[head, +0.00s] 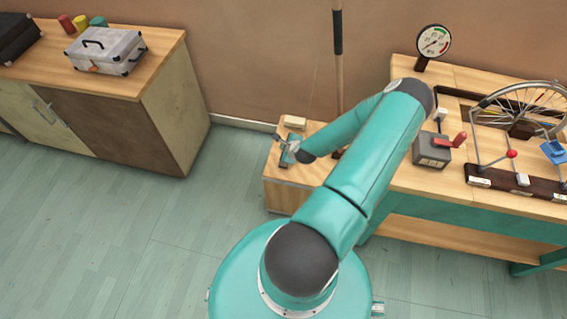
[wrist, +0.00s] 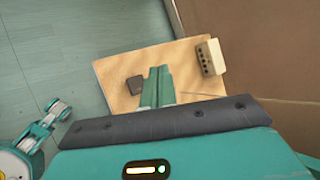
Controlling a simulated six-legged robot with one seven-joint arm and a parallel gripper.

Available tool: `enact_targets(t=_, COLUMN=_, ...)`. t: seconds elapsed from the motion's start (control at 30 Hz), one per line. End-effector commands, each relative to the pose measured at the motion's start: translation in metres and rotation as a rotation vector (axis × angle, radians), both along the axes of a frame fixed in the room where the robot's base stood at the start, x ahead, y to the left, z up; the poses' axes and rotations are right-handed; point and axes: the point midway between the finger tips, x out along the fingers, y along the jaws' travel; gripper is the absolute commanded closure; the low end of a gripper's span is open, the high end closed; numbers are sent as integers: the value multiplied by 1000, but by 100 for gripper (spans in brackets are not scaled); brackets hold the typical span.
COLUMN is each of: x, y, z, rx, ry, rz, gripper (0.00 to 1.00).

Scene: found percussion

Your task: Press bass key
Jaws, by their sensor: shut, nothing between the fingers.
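A low wooden box (head: 285,186) stands on the floor beside the workbench; its pale top also shows in the wrist view (wrist: 115,72). A small dark square pad (wrist: 135,85) lies on that top and looks like the bass key. My gripper (head: 286,157) is over the box top. In the wrist view its two teal fingers (wrist: 158,72) are together and empty, just right of the pad. I cannot tell their height above the top, and no contact with the pad shows.
A cream block with holes (wrist: 210,57) sits on the box near the wall. A broom-like pole (head: 338,70) with a thin string rises behind the box. The workbench (head: 420,180) at right carries a gauge (head: 434,41), a grey lever box (head: 432,150) and a wheel (head: 520,105).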

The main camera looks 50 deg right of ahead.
Motion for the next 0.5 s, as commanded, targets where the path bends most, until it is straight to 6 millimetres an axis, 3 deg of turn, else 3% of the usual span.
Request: enact_targets(t=0.5, x=-4, y=-3, z=-10, rx=22, ry=-31, rz=-58, gripper=100)
